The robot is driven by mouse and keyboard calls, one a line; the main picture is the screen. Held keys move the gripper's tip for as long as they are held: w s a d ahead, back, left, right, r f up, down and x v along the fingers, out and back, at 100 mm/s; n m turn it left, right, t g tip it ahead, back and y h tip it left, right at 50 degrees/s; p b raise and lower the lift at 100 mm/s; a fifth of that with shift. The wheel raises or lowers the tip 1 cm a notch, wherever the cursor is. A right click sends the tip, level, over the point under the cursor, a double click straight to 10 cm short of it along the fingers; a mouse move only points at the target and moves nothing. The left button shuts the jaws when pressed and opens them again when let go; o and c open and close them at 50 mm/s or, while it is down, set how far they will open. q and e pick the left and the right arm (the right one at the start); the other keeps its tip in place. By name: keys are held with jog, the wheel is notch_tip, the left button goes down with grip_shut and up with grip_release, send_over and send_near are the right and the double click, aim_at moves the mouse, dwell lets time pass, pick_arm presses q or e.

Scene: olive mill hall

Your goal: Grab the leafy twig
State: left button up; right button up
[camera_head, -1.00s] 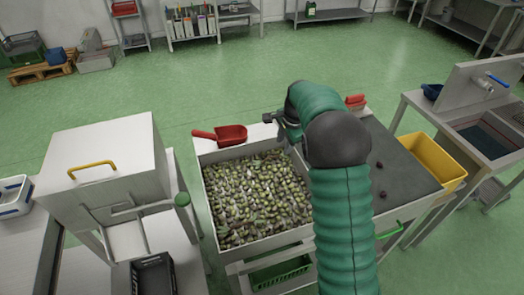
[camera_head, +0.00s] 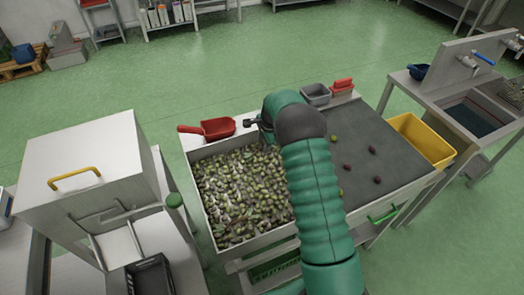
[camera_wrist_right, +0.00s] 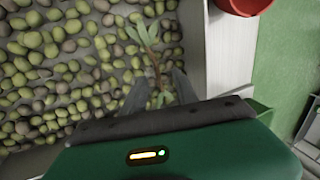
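The leafy twig (camera_wrist_right: 150,48) lies on the olives in the right wrist view, with narrow green leaves and a thin brown stem. Its lower part runs between the two dark fingers of my right gripper (camera_wrist_right: 158,88), which stand apart on either side of it. The gripper looks open; whether a finger touches the stem I cannot tell. In the head view my right gripper (camera_head: 254,122) is at the back right corner of the olive bin (camera_head: 195,158), partly hidden by my arm. I cannot make out the twig there. My left gripper is not in view.
A red scoop (camera_head: 217,128) lies on the ledge behind the olives. Right of my arm is a dark sorting surface (camera_head: 385,150) with several loose olives, a grey tub (camera_head: 316,94) and a yellow bin (camera_head: 424,139). A metal hopper (camera_head: 85,165) stands left.

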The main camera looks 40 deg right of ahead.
aim_at(262, 148)
jog(key=x, duration=0.3)
jog(key=shift+a+f, duration=0.1)
jog(key=shift+a, duration=0.2)
jog(key=shift+s+a, duration=0.1)
jog(key=shift+s, duration=0.05)
jog(key=c, duration=0.5)
jog(key=shift+c, duration=1)
jog(key=shift+f, duration=0.15)
grip_shut()
